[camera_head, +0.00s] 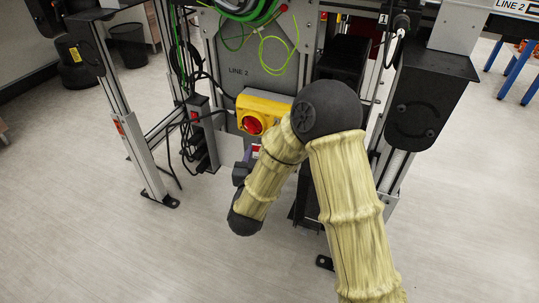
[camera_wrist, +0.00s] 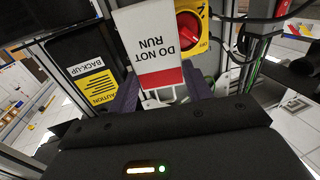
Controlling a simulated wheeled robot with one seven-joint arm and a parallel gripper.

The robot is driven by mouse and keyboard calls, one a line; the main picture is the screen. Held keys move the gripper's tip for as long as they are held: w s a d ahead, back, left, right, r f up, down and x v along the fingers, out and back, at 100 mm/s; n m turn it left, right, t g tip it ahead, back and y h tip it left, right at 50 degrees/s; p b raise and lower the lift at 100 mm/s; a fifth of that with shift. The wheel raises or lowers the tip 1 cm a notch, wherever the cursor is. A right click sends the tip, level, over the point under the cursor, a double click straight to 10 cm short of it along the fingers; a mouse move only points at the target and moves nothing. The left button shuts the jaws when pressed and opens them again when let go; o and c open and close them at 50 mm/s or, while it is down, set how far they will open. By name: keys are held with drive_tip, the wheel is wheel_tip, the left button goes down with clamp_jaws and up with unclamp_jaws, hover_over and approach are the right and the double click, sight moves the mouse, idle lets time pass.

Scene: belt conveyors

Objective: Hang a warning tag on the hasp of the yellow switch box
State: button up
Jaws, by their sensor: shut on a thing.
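The yellow switch box (camera_head: 284,106) is mounted on the grey LINE 2 panel, with a round red knob (camera_head: 253,124) on its front. In the wrist view the box (camera_wrist: 208,14) and its red knob (camera_wrist: 188,36) are partly covered by the tag. The white warning tag (camera_wrist: 147,38) has a red band and reads DO NOT RUN, upside down. My gripper (camera_wrist: 160,97) is shut on the tag near a pale wire loop (camera_wrist: 164,99). In the head view my gripper (camera_head: 243,170) is just below the box, largely behind my forearm. I cannot make out the hasp.
A black unit (camera_wrist: 70,50) with a yellow CAUTION BACK-UP label stands left of the tag in the wrist view. Green cables (camera_head: 262,10) hang above the box. A metal leg (camera_head: 140,150) stands at left, and a black housing (camera_head: 425,100) at right. The floor in front is clear.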

drive_tip(key=shift+a, duration=0.25)
drive_tip(key=w+d+f, duration=0.2)
drive_tip(key=w+d, duration=0.1)
drive_tip(key=w, duration=0.5)
drive_tip(key=shift+w+d, duration=0.2)
drive_tip(key=shift+w, duration=0.15)
idle(1.1)
idle(0.5)
drive_tip(key=o, duration=1)
